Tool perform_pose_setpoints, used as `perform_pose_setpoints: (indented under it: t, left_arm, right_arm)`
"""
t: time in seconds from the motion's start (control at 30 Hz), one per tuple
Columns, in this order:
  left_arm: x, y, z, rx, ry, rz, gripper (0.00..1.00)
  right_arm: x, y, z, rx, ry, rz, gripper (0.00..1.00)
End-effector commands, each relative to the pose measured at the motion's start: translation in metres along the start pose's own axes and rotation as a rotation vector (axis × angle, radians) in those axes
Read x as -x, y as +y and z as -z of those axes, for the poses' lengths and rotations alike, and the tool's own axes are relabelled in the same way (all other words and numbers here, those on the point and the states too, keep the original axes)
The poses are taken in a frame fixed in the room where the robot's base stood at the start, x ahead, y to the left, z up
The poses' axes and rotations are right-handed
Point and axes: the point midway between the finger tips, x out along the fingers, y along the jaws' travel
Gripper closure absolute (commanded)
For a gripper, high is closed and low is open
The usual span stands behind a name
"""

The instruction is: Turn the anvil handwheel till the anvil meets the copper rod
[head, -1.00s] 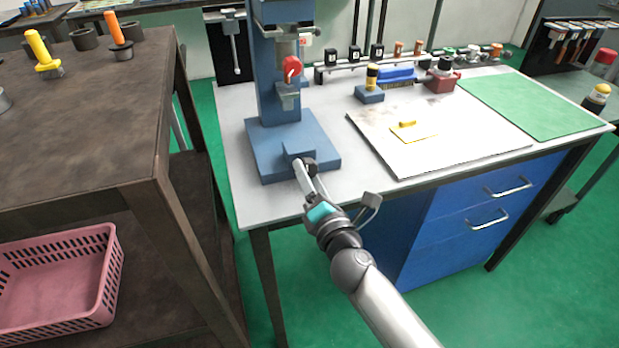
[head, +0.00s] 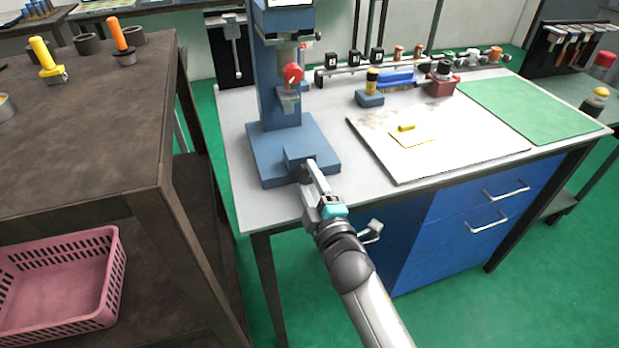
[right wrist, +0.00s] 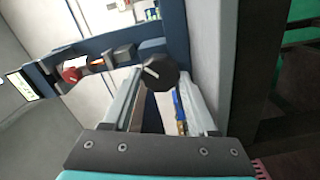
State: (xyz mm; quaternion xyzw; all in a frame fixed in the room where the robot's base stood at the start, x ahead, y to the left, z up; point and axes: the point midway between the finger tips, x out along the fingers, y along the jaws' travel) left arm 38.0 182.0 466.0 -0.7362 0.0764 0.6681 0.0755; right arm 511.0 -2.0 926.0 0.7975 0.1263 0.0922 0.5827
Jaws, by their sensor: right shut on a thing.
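The blue press (head: 270,75) stands at the left of the workbench. The anvil handwheel (right wrist: 160,73) is a small dark knob with a white line across its face, low on the front of the press base. My right gripper (head: 308,172) reaches it from the front; in the right wrist view its two fingers (right wrist: 160,85) are shut on the knob from both sides. In the head view the gripper mostly hides the knob. A reddish-brown piece (right wrist: 97,63), possibly the copper rod, shows near a grey block (right wrist: 124,52); I cannot tell whether they touch. My left gripper is out of view.
A red knob (head: 292,73) sits on the press front. A dark table (head: 90,150) with a pink basket (head: 60,280) below stands close on the left.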

Motion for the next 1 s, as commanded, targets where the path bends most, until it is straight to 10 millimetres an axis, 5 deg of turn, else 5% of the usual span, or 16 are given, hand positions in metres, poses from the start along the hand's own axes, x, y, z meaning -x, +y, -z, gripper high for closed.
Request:
perform_pose_setpoints:
  t: [1.0]
  left_arm:
    - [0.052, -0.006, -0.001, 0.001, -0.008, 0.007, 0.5]
  right_arm:
    - [0.0, 0.004, -0.001, -0.968, -0.001, 0.001, 0.97]
